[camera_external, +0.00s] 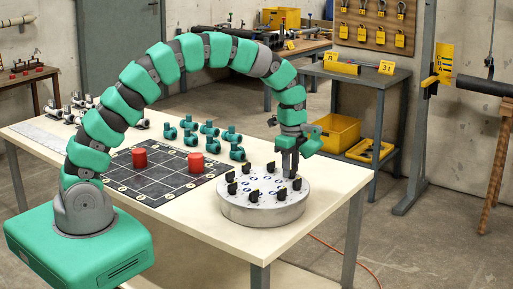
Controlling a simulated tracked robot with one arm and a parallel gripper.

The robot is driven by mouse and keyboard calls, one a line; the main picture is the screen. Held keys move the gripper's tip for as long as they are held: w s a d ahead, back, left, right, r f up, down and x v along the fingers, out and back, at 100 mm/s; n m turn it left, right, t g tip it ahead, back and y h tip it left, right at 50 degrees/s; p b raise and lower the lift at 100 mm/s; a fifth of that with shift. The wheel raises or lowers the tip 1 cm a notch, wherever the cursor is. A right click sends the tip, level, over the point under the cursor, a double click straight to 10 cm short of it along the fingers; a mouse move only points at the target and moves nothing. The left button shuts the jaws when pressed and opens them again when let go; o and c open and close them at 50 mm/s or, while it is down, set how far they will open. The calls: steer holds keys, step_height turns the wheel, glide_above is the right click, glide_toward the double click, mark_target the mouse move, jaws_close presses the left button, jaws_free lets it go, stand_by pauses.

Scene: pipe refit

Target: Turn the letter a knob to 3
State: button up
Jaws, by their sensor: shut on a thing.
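A round grey metal drum (262,216) stands at the right end of the white table. Several black knobs (253,197) stand in a ring on its top, with small blue marks beside them. The letters and numbers are too small to read, so I cannot tell which knob is a. My gripper (290,174) points down over the drum's back right part. It is shut on a black knob (296,184) there, which its fingers partly hide. I cannot tell that knob's setting.
Several teal pipe fittings (237,152) stand behind the mat. Yellow bins (327,129) and a side table (357,78) are behind, beyond the table's edge.

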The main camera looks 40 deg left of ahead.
steer(key=shift+w+r, duration=0.15)
steer(key=o, duration=1)
steer(key=shift+c, duration=0.2)
step_height(320, 180, up, 14)
steer(key=shift+f, duration=0.2)
